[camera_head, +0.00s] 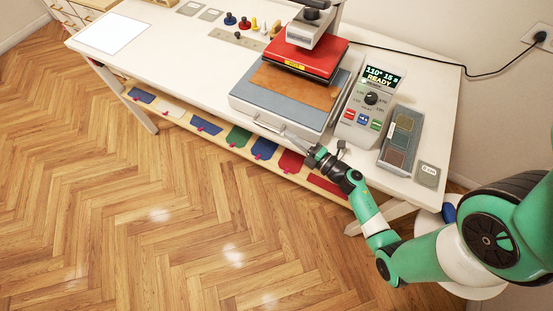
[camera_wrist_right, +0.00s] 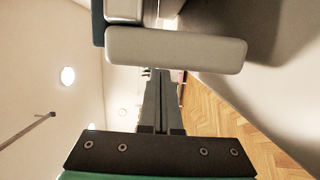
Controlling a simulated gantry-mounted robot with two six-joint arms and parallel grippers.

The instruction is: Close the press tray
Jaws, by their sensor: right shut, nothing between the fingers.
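The heat press stands on the white table, with its red upper plate (camera_head: 309,59) at the back. The grey press tray (camera_head: 262,107) sticks out in front of the red plate, with a brown sheet (camera_head: 290,84) lying on it. A bar handle (camera_head: 285,132) runs along the tray's front. My right gripper (camera_head: 315,150) is shut and empty, close to the right end of the handle; I cannot tell if it touches. In the right wrist view a pale rounded bar (camera_wrist_right: 178,50) lies across, just past the shut fingertips (camera_wrist_right: 161,75). My left gripper is not in view.
A control box (camera_head: 362,112) with a lit READY display stands right of the tray, beside a swatch holder (camera_head: 401,138). Coloured cloths hang on a shelf (camera_head: 238,136) below the table's front edge. The table's left part is mostly clear.

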